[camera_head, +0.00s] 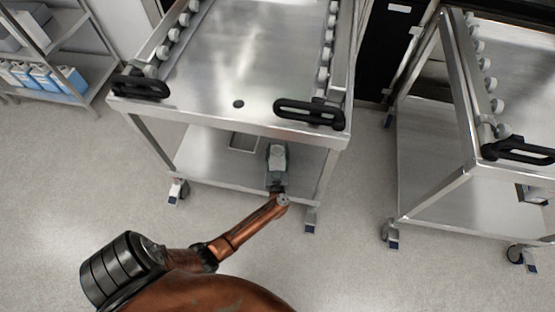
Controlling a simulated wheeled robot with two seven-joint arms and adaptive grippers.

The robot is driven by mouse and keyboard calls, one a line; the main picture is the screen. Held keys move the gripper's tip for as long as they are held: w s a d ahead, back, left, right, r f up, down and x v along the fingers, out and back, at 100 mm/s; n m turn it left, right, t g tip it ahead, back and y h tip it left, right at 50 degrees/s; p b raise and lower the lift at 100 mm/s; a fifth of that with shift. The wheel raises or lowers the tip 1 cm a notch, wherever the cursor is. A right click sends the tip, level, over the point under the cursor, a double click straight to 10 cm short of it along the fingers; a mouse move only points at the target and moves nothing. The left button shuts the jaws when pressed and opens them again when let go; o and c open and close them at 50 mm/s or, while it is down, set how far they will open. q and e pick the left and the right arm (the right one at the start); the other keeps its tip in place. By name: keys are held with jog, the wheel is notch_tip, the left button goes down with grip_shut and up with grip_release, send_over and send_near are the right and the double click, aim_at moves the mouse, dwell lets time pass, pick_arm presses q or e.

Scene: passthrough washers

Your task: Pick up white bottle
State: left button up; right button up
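My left arm reaches from the bottom of the head view to the lower shelf of the middle steel trolley. My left gripper (277,158) is at the front part of that shelf, below the trolley's top. A pale, whitish shape shows in the middle of the dark grey-green gripper. I cannot tell whether it is the white bottle or part of the gripper. The fingertips are too small and dark to show whether they are open or shut. No other white bottle stands out clearly on this trolley. My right gripper is not in view.
The middle trolley (245,75) has black handles and rollers along its top, close above my gripper. A small metal tray (243,142) lies on its lower shelf. A second trolley (430,178) stands at right. Several blue-and-white jugs (42,78) stand on a rack at left.

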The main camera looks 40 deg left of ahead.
pick_arm(q)
grip_shut()
dwell(0.3)
jog(key=shift+r, duration=0.15)
notch_tip(320, 180, up, 6)
jog(key=p, duration=0.4)
jog(key=shift+r, duration=0.15)
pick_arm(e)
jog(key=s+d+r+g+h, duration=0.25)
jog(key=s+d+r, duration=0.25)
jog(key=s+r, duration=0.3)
pick_arm(q)
notch_tip(320, 180, up, 11)
jog(key=p, duration=0.8)
jog(key=shift+r, duration=0.2)
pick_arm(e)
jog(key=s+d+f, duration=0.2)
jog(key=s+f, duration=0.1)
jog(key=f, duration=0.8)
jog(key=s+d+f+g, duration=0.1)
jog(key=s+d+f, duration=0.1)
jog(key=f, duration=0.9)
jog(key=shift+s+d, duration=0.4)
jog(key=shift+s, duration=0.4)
